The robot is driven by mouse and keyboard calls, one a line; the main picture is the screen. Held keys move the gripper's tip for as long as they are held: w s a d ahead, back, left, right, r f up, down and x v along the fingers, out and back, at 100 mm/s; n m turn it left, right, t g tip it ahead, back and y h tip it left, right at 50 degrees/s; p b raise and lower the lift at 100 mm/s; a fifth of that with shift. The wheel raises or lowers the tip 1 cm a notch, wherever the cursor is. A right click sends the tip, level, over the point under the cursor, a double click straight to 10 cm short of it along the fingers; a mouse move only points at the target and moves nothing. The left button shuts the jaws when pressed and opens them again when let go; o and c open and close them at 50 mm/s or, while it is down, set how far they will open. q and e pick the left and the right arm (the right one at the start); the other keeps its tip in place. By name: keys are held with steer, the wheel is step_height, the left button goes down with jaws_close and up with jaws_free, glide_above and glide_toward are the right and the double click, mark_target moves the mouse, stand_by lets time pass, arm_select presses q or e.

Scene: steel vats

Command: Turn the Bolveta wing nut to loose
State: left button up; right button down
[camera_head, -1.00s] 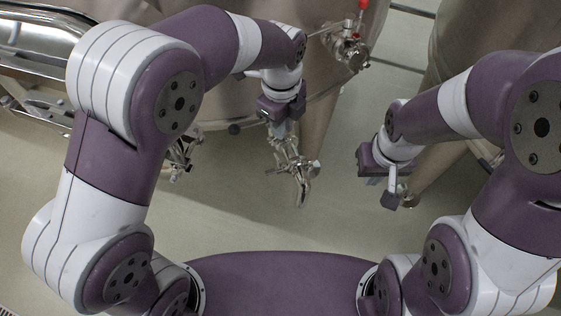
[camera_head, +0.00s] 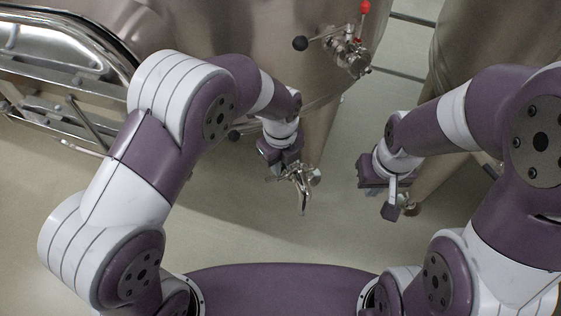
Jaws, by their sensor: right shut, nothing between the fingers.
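A bright metal outlet fitting (camera_head: 303,178) with a short spout pointing down sits low in front of the steel vat (camera_head: 290,75). I cannot pick out the wing nut clearly; it is too small or hidden by my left gripper. My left gripper (camera_head: 277,168) is right at the left side of this fitting, overlapping it in the picture. I cannot tell whether it touches, and its fingertips do not show clearly enough to tell open from shut. My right gripper (camera_head: 391,208) is shut and empty, to the right of the fitting and apart from it.
A valve cluster (camera_head: 347,50) with a red and a black ball handle stands higher on the vat. A second vat (camera_head: 490,35) is at the right. A metal-framed manway (camera_head: 75,75) is at the upper left. The pale floor (camera_head: 240,225) is clear.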

arm_select(q)
jaws_close()
